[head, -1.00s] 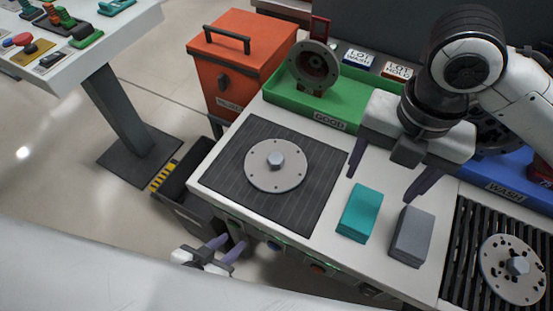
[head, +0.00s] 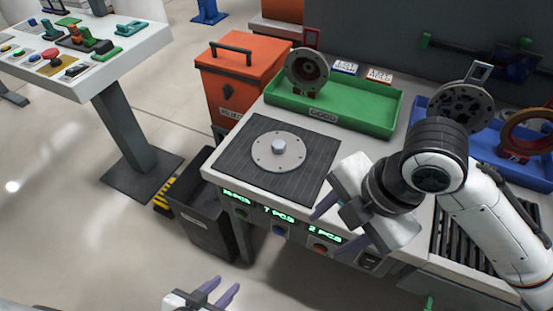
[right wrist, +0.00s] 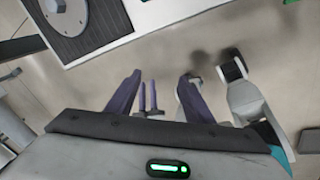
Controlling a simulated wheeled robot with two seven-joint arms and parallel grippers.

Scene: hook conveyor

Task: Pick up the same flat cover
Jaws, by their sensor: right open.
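A flat round grey cover (head: 262,158) with a hex bolt head at its centre lies on the dark ribbed mat (head: 240,171). The cover also shows at the top left of the right wrist view (right wrist: 66,12). My right gripper (head: 317,236) is open and empty, to the right of and nearer than the cover, by the bench's front edge. Its fingers (right wrist: 156,97) show apart in the right wrist view, with floor beyond them. My left gripper (head: 217,291) is low at the bottom of the head view, its two fingers apart with nothing between them.
A green tray (head: 350,118) with a flanged part (head: 306,68) stands behind the mat. A blue tray (head: 500,171) holds a holed disc part (head: 460,105) and an orange ring (head: 527,131). A red bin (head: 240,80) and dark open bin (head: 205,225) stand left. My right arm hides the bench's right part.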

